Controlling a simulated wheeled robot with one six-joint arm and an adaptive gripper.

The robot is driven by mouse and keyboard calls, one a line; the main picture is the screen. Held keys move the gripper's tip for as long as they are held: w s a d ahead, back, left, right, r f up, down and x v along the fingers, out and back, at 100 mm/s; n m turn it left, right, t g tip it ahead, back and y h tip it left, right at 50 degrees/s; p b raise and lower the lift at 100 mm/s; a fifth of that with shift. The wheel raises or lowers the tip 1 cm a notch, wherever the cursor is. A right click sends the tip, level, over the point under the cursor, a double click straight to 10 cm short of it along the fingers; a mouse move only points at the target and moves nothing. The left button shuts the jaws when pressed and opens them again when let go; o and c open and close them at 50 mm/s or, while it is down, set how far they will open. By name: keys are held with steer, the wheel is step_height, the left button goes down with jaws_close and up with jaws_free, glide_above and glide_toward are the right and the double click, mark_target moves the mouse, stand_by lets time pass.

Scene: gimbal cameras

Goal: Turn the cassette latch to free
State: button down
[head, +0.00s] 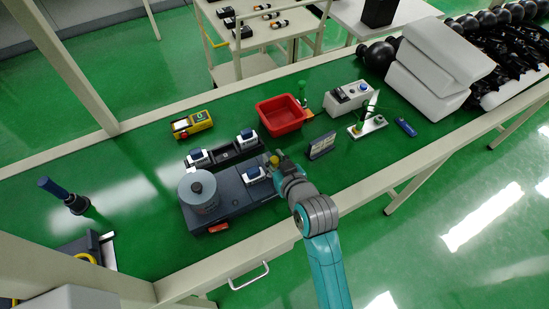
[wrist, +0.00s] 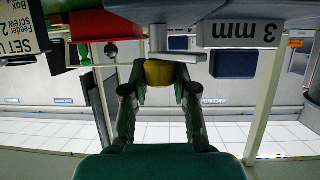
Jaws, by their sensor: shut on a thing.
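My gripper (wrist: 161,85) is shut on a yellow knob (wrist: 159,73), which appears to be the cassette latch. In the head view my gripper (head: 280,163) is at the right end of the dark grey feeder base (head: 234,198), and the yellow knob (head: 274,160) shows just beside its fingers. A white cassette with a blue top (head: 253,174) sits on the base next to the knob. The latch's turn angle cannot be made out.
A round grey canister (head: 200,194) stands on the base's left part. Behind it, a black rack (head: 227,157) holds two more white-and-blue cassettes. A small sign (head: 321,146) stands right of my gripper, with a red bin (head: 281,114) behind. The bench's left part has free room.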

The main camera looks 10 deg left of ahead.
steer(key=n+g+y, duration=0.1)
steer(key=n+y, duration=0.1)
steer(key=n+g+y, duration=0.2)
steer(key=shift+w+d+n+g, duration=0.15)
steer(key=shift+n+g, duration=0.15)
steer(key=n+g+y, duration=0.2)
steer(key=n+g, duration=0.2)
steer(key=g, duration=0.1)
steer(key=shift+n, duration=0.4)
steer(key=shift+g, duration=0.3)
steer(key=shift+f, duration=0.1)
steer(key=c, duration=1.2)
jaws_free()
steer(key=v, duration=1.2)
steer(key=shift+f, duration=0.1)
